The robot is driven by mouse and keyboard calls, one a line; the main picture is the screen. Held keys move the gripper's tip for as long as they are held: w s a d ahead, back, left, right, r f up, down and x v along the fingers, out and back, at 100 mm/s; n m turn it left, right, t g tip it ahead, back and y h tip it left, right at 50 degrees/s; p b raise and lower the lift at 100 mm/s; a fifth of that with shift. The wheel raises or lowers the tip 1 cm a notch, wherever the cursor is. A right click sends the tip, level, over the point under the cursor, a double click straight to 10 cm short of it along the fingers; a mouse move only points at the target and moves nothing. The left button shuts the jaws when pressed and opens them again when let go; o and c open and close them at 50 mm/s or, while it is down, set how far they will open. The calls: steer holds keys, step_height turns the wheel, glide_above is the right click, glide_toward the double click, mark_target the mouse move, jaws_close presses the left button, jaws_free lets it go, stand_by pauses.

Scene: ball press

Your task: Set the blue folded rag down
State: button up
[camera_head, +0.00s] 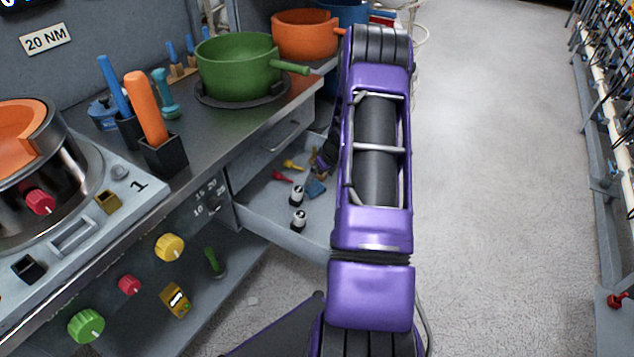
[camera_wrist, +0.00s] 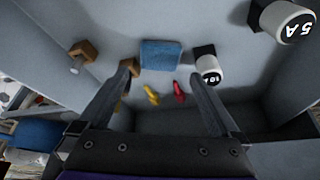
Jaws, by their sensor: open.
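The blue folded rag (camera_wrist: 160,55) lies flat on the floor of an open grey drawer, seen in the wrist view. In the head view a small part of the rag (camera_head: 316,188) shows beside my purple arm. My gripper (camera_wrist: 163,74) is open, with its two fingers apart and nothing between them. The rag appears beyond and between the fingertips, apart from them. In the head view my gripper is mostly hidden behind my arm.
The drawer (camera_head: 262,215) also holds a yellow piece (camera_wrist: 151,95), a red piece (camera_wrist: 178,91), white-and-black fuses (camera_wrist: 208,68) and brown blocks (camera_wrist: 83,52). Drawer walls surround my gripper. A green pot (camera_head: 235,68) stands on the counter above. Open floor lies right.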

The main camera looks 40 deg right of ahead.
steer(key=v, duration=0.5)
steer(key=shift+s+r, duration=0.1)
stand_by(0.3)
